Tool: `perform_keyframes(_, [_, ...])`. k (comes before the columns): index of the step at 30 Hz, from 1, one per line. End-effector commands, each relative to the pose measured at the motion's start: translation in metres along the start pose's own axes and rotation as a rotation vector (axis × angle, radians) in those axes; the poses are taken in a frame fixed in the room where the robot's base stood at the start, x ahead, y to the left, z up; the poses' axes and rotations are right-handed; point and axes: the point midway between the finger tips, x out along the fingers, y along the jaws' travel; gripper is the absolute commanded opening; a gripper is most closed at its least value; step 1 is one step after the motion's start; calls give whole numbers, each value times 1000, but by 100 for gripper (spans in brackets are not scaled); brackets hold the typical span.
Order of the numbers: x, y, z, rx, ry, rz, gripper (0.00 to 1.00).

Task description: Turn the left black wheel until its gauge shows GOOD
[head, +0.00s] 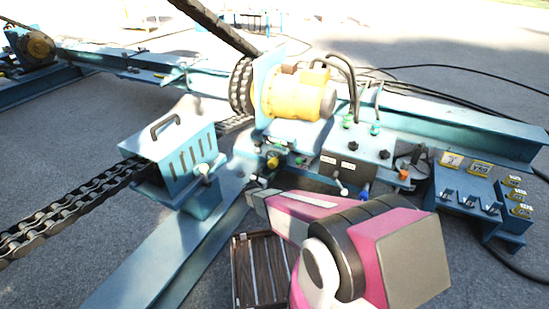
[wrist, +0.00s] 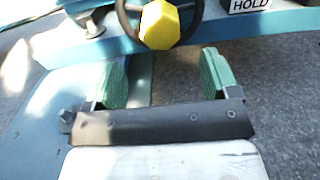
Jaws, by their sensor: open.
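In the wrist view, a black wheel (wrist: 189,30) with a yellow hub (wrist: 158,25) stands just beyond my gripper (wrist: 164,78), at the top of the picture. My gripper is open, with its two green-padded fingers apart and nothing between them; the wheel lies ahead of the fingertips. A plate reading HOLD (wrist: 248,4) is to the wheel's right, cut off by the top edge. In the head view, a yellow hub (head: 273,163) shows at the machine's front, close to my gripper (head: 252,198). I cannot read GOOD on any gauge.
A blue chain guard (head: 182,152) is on the left. A slatted crate (head: 260,268) sits on the ground below my arm. A blue rack (head: 470,200) with yellow-labelled parts stands at right.

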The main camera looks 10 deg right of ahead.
Motion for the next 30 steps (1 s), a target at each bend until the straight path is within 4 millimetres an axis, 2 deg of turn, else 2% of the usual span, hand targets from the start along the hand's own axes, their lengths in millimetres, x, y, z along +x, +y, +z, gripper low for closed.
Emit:
perform_keyframes(5, [19, 1, -1, 0, 1, -1, 81])
perform_keyframes(15, [78, 1, -1, 0, -1, -1, 81])
perform_keyframes(18, [90, 1, -1, 0, 0, 1, 81])
perform_keyframes(24, [104, 0, -1, -1, 0, 0, 81])
perform_keyframes(30, [106, 0, 0, -1, 1, 1, 81])
